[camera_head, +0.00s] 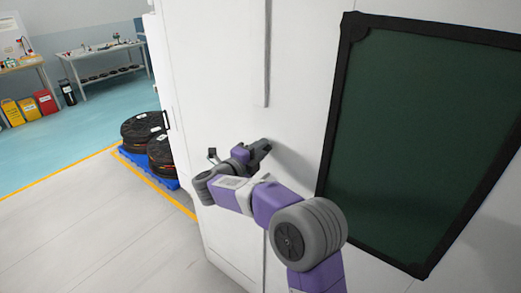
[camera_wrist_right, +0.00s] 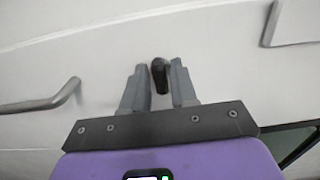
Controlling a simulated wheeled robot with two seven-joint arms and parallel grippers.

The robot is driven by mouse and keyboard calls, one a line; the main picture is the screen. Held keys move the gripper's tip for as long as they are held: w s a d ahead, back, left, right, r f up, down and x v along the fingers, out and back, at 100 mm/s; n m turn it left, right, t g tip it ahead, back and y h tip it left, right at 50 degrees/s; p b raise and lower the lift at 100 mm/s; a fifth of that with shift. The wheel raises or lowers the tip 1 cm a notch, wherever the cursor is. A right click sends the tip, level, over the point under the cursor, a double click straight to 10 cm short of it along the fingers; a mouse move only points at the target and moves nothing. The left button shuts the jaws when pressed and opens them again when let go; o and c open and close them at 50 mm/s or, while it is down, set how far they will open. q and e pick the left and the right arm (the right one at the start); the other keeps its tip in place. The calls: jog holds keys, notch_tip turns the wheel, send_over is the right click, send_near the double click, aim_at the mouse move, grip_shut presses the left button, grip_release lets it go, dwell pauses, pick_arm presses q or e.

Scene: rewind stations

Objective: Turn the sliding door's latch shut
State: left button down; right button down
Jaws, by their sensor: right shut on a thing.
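The white sliding door with a dark green window (camera_head: 425,140) fills the right of the head view. My right gripper (camera_head: 262,146) is up against the white front, left of the window. In the right wrist view its two grey fingers (camera_wrist_right: 159,72) are shut on a small dark latch (camera_wrist_right: 159,76), which sits between the fingertips. The gripper hides the latch in the head view, and I cannot tell its exact turn. My left gripper is not in view.
A long upright strip (camera_head: 268,55) runs above the gripper. A bent grey handle (camera_wrist_right: 45,104) shows left in the wrist view. Black reels (camera_head: 143,126) stand on a blue pallet (camera_head: 150,169) on the floor at left. Benches stand farther back.

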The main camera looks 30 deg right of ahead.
jog(key=c, duration=1.1)
grip_release()
jog(key=shift+a, duration=0.1)
jog(key=b+v, duration=0.1)
jog(key=v, duration=0.6)
jog(key=shift+s+a, duration=0.1)
jog(key=shift+a, duration=0.05)
jog(key=shift+f, duration=0.1)
